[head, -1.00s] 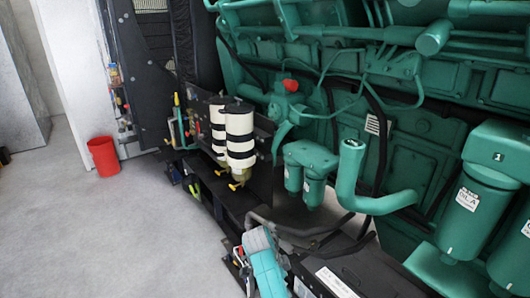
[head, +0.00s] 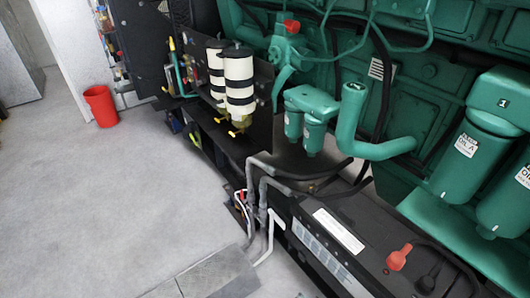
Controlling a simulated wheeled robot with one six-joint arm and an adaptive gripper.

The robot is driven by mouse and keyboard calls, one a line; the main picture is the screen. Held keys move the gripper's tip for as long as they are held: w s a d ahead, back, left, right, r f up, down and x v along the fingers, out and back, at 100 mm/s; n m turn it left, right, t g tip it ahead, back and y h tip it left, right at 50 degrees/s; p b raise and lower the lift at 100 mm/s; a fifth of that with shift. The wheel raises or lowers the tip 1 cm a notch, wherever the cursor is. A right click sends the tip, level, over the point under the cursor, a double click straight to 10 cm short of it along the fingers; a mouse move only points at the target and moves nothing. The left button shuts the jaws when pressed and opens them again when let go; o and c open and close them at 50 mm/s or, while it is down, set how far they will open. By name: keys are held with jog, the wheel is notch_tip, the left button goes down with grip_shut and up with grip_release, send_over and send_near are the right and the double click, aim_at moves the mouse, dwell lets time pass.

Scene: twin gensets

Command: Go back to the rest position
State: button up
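My gripper is not in view, so whether it is open or shut does not show. No part of my arm that I can be sure of is visible. The task names no other object. The green genset engine (head: 440,75) fills the right side of the view.
A black battery (head: 350,225) with a red terminal cap (head: 399,257) sits low in front of the engine. Two white filters with black bands (head: 239,85) stand left of it. A red bin (head: 100,105) is on the grey floor (head: 110,200), which is open at the left.

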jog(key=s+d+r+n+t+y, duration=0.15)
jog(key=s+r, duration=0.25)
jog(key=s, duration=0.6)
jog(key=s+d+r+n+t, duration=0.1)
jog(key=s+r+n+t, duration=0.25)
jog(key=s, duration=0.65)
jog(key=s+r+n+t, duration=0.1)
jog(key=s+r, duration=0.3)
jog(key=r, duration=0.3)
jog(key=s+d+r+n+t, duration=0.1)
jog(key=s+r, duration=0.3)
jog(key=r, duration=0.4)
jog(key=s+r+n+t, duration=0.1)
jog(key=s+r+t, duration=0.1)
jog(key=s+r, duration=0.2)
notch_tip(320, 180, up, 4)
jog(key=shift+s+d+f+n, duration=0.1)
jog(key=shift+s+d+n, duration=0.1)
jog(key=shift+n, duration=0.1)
